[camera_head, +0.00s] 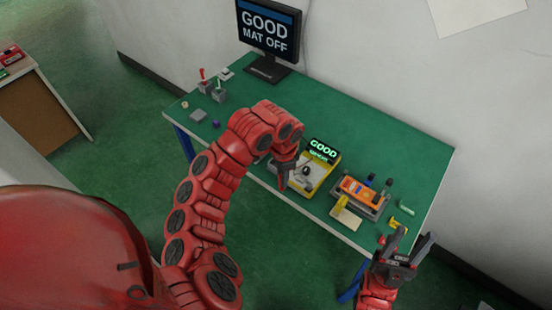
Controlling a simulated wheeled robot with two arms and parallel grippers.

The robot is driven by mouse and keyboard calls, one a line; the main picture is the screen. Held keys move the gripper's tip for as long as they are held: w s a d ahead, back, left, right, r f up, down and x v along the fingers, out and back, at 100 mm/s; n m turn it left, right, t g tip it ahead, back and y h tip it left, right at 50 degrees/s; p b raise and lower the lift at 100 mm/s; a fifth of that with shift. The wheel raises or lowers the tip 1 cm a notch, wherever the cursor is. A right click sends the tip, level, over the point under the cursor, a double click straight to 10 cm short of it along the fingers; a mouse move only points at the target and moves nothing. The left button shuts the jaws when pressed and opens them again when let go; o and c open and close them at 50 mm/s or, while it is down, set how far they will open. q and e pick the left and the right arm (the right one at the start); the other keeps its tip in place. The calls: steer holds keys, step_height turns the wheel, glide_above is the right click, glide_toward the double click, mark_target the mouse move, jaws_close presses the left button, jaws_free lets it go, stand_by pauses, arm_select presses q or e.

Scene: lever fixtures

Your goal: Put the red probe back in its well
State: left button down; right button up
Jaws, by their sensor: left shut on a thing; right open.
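My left gripper (283,172) hangs over the table at the left edge of the yellow fixture. It is shut on a thin red piece pointing down, which looks like the red probe (283,183); the fingers and arm partly hide it. An orange meter-like unit (359,190) sits in a grey holder to the right, with dark upright pieces at its back right. I cannot make out which opening is the probe's well. My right gripper (408,247) is open and empty, off the table's front right corner.
The yellow fixture (333,161) has a small display reading GOOD. A monitor (269,29) reads GOOD, MAT OFF. Grey blocks with a red and a green stick (219,91) stand at the back left. A yellow clip (401,223) lies near the right corner. The back middle of the table is clear.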

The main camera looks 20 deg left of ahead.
arm_select(q)
steer(key=w+a+f, duration=0.1)
steer(key=w+a, duration=0.1)
steer(key=w, duration=0.2)
steer(key=w+a+f+b, duration=0.1)
steer(key=w+a+f, duration=0.1)
steer(key=w, duration=0.1)
steer(key=w+a+f+b, duration=0.1)
steer(key=w+a, duration=0.1)
steer(key=w, duration=0.2)
steer(key=shift+w+f, duration=0.25)
steer(key=shift+w, duration=0.1)
steer(key=shift+f, duration=0.1)
steer(key=shift+f, duration=0.2)
steer(key=c, duration=0.7)
jaws_free()
